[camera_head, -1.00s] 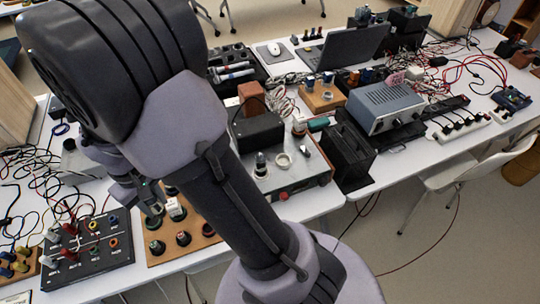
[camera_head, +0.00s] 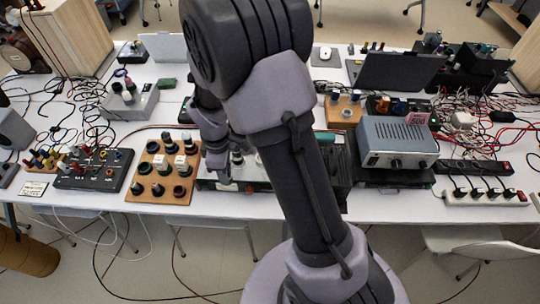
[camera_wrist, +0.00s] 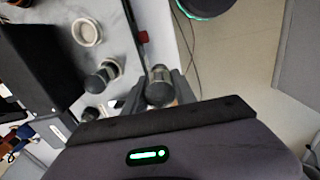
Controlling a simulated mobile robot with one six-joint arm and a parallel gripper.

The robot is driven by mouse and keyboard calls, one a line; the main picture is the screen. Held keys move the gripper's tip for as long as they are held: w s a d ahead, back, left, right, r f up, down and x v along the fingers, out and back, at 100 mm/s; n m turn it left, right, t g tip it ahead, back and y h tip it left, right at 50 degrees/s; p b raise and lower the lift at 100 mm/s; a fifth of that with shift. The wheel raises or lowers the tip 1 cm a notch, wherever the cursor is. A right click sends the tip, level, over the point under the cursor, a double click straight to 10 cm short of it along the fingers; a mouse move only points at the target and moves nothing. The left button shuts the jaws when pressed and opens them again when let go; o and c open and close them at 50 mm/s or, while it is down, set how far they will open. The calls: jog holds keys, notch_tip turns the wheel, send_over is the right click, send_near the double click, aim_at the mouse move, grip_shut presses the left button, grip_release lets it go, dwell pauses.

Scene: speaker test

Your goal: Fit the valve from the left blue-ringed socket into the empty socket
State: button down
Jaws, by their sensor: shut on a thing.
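My gripper (camera_head: 219,168) is at the left end of the grey chassis (camera_head: 225,184). In the wrist view it is shut on a valve (camera_wrist: 159,84), a clear tube with a dark end, between its fingers (camera_wrist: 162,92). There the valve appears beside the chassis front edge, its height unclear. A pale-ringed socket (camera_wrist: 87,32) on the chassis looks empty. A dark round-topped valve (camera_wrist: 104,74) stands between that socket and my gripper; it also shows in the head view (camera_head: 237,157). My arm hides part of the chassis top. I cannot make out blue rings.
A wooden board (camera_head: 150,202) with several sockets and parts lies left of my gripper. A black panel (camera_head: 85,182) with coloured terminals is further left. A grey power supply (camera_head: 397,140) stands right of my arm. Loose cables cover much of the table.

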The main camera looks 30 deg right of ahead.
jog(key=w+d+f+b, duration=0.1)
jog(key=d, duration=0.4)
jog(key=w+d+f+b, duration=0.1)
jog(key=w+d+f, duration=0.1)
jog(key=d, duration=0.3)
jog(key=w+d+f+b, duration=0.2)
jog(key=d, duration=0.3)
jog(key=shift+f, duration=0.3)
jog(key=c, duration=1)
grip_release()
